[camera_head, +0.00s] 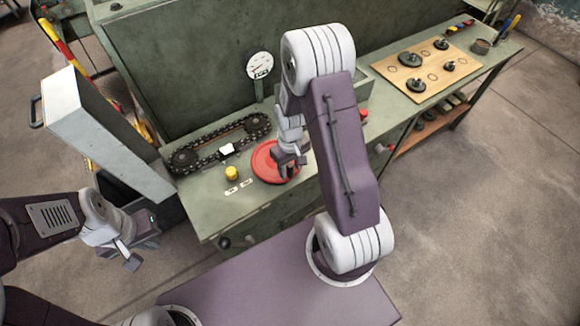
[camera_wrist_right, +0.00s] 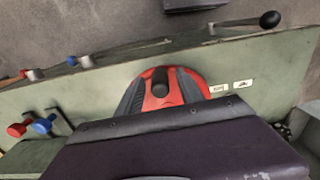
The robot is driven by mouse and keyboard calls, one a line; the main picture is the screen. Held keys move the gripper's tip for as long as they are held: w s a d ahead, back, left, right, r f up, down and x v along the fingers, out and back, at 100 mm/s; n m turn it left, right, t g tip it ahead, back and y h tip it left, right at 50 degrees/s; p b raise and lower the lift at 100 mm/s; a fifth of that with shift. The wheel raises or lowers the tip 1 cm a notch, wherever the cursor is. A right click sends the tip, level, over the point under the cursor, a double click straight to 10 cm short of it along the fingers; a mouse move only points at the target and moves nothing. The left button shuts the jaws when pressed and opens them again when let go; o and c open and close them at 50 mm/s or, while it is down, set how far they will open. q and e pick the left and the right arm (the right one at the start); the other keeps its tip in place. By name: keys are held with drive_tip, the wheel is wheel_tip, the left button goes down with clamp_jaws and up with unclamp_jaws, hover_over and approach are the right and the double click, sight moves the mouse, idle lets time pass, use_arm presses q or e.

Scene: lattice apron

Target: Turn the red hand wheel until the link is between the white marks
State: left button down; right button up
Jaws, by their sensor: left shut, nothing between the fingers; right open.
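The red hand wheel (camera_head: 264,158) lies flat on the green bench, partly hidden by my right gripper (camera_head: 290,161). In the right wrist view, the wheel (camera_wrist_right: 188,80) shows with its dark handle knob (camera_wrist_right: 160,82) between my open right fingers (camera_wrist_right: 160,95); contact cannot be told. A dark chain (camera_head: 215,134) loops around two sprockets behind the wheel. My left gripper (camera_head: 137,251) is shut and empty, low at the left, away from the bench.
A yellow knob (camera_head: 232,173) and small white labels (camera_head: 231,190) are left of the wheel. A dial gauge (camera_head: 260,66) stands behind. A wooden board (camera_head: 424,72) with dark parts lies at the right.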

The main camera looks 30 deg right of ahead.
wheel_tip(320, 180, up, 9)
drive_tip(key=shift+r, duration=0.1)
drive_tip(key=shift+a, duration=0.1)
idle(0.5)
drive_tip(key=s+a+r+m+t, duration=0.1)
drive_tip(key=s+a+r, duration=0.1)
drive_tip(key=s+a, duration=0.4)
drive_tip(key=s, duration=0.2)
drive_tip(key=shift+s+r, duration=0.25)
drive_tip(key=shift+s, duration=0.05)
drive_tip(key=shift+w+d, duration=0.1)
